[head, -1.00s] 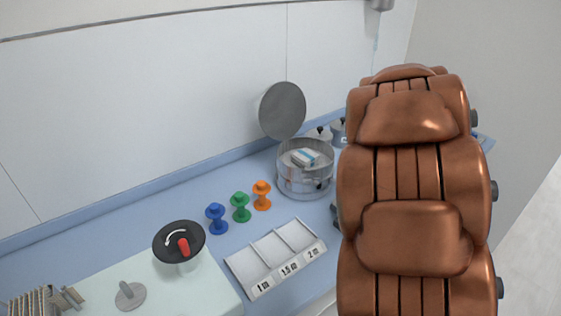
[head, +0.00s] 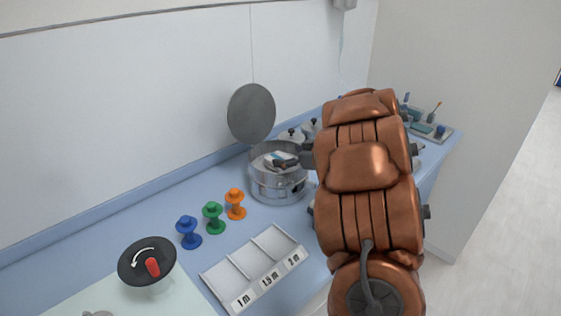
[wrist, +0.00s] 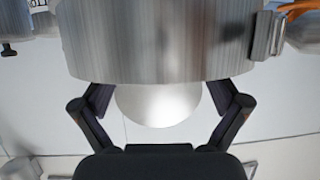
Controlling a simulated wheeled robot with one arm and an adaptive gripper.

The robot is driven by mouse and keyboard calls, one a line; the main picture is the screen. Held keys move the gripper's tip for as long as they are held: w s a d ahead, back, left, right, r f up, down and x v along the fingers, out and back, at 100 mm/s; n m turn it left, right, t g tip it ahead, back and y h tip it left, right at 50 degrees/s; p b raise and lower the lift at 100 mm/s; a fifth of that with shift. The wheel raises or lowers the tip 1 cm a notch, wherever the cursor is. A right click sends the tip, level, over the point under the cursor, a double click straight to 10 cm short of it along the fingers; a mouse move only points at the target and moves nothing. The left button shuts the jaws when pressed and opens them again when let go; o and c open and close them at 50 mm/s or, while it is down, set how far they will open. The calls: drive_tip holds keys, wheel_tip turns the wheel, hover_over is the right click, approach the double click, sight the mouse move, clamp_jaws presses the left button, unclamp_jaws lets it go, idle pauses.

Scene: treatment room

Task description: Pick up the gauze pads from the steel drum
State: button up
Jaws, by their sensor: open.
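The steel drum (head: 277,188) stands open on the blue counter, its round lid (head: 251,113) upright behind it. The gauze pads (head: 270,157), white with a blue band, lie inside and are partly hidden by my gripper (head: 285,162). My gripper reaches in from the right at the drum's top, fingers apart and holding nothing. In the wrist view the drum's wall (wrist: 160,40) fills the top, with the lid (wrist: 158,105) beyond it between the fingers of my gripper (wrist: 160,92). The gauze pads do not show there. I cannot tell whether the fingers touch the drum.
Blue (head: 189,232), green (head: 214,218) and orange (head: 235,204) spools stand left of the drum. A labelled three-slot tray (head: 240,285) lies in front. A black dial with a red handle (head: 147,262) is at lower left. Lidded jars (head: 291,137) stand behind the drum.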

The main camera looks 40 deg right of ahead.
sight(275, 156)
drive_tip(key=shift+p+x, duration=0.55)
drive_tip(key=shift+x, duration=2)
drive_tip(key=shift+f, duration=0.15)
drive_tip(key=c, duration=1)
drive_tip(key=shift+c, duration=0.2)
